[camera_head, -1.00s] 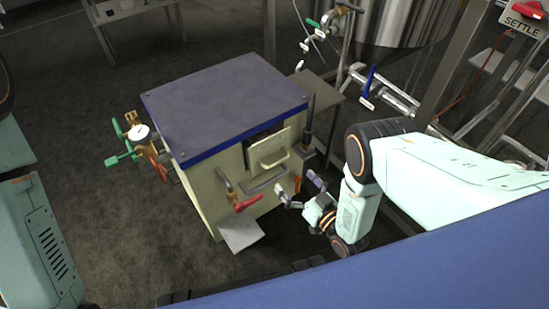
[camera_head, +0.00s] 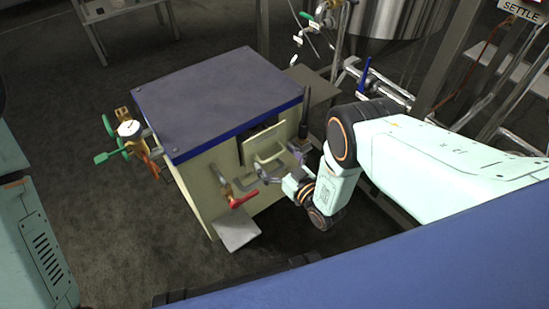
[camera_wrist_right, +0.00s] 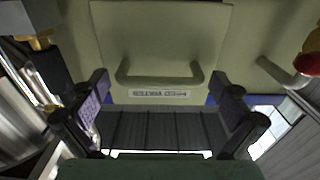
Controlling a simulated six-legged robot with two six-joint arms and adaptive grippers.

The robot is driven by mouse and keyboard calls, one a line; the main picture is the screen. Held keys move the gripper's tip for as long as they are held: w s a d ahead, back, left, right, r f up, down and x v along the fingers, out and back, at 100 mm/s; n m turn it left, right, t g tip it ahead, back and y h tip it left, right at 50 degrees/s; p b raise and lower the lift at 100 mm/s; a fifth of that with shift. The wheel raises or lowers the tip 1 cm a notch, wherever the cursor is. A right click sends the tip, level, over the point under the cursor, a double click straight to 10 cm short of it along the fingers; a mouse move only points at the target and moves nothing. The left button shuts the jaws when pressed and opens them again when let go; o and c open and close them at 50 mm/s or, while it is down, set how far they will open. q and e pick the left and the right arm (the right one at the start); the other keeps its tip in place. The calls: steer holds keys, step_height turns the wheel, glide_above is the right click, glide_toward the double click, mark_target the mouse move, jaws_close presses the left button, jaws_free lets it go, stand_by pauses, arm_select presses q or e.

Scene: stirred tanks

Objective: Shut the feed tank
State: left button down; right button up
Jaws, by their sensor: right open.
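The feed tank appears to be the cream box (camera_head: 188,180) with a blue-grey top (camera_head: 215,98). On its front, a cream flap (camera_head: 278,139) with a bar handle stands tilted outward, with a dark gap behind its upper edge. The handle (camera_wrist_right: 160,80) also shows in the right wrist view, above a small label too blurred to read. My right gripper (camera_head: 279,172) is in front of the flap. In the right wrist view it (camera_wrist_right: 168,90) is open and empty, its fingers on either side of the handle, and I cannot tell whether they touch anything. My left gripper is out of view.
A red-handled valve (camera_head: 243,198) sticks out of the box front, left of my right gripper. A gauge with green-handled valves (camera_head: 130,128) is on its left side. Pipes with a blue lever (camera_head: 364,75) stand behind right. Floor left of the box is clear.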

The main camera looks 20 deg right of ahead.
mark_target(267, 149)
steer(key=c, duration=1.4)
steer(key=shift+b+x, duration=0.95)
steer(key=shift+x, duration=0.65)
steer(key=shift+r, duration=0.1)
steer(key=o, duration=1.4)
steer(key=shift+w, duration=0.15)
